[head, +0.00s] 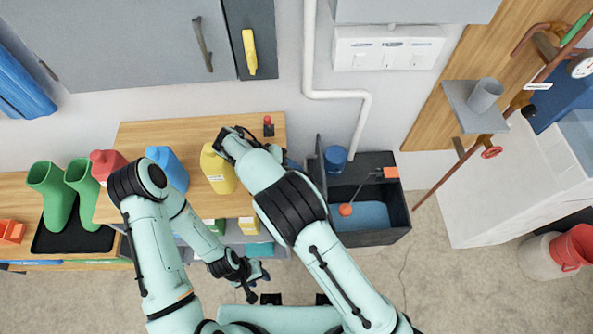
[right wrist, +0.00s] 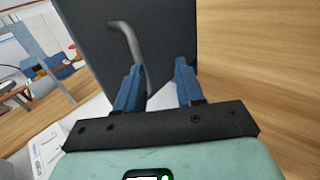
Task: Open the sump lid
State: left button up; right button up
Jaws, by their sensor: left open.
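The sump (head: 395,238) is a dark open-topped box on the floor, right of the bench, with blue water inside. Its dark lid (head: 320,165) stands upright along the left side of the opening. In the right wrist view a dark panel (right wrist: 85,60), apparently the lid, carries a curved grey handle (right wrist: 128,45). My right gripper (right wrist: 158,85) has its blue fingers apart, with the handle's lower end between them, nearer the left finger. My left gripper (head: 258,285) is open and empty, low before the bench.
The wooden bench (head: 140,138) holds red, blue (head: 168,168) and yellow (head: 216,170) jugs near my arms. Green boots (head: 55,195) stand at left. An orange float (head: 346,210) and blue cylinder (head: 335,158) are at the sump. A white cabinet (head: 490,190) stands right; floor before the sump is clear.

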pick_arm(q)
jog(key=shift+w+a+r+p, duration=0.1)
jog(key=shift+w+r+p, duration=0.8)
jog(key=shift+w+r, duration=0.25)
pick_arm(e)
jog(key=v, duration=1.1)
jog(key=shift+w+d+r, duration=0.15)
pick_arm(q)
jog(key=shift+s, duration=0.2)
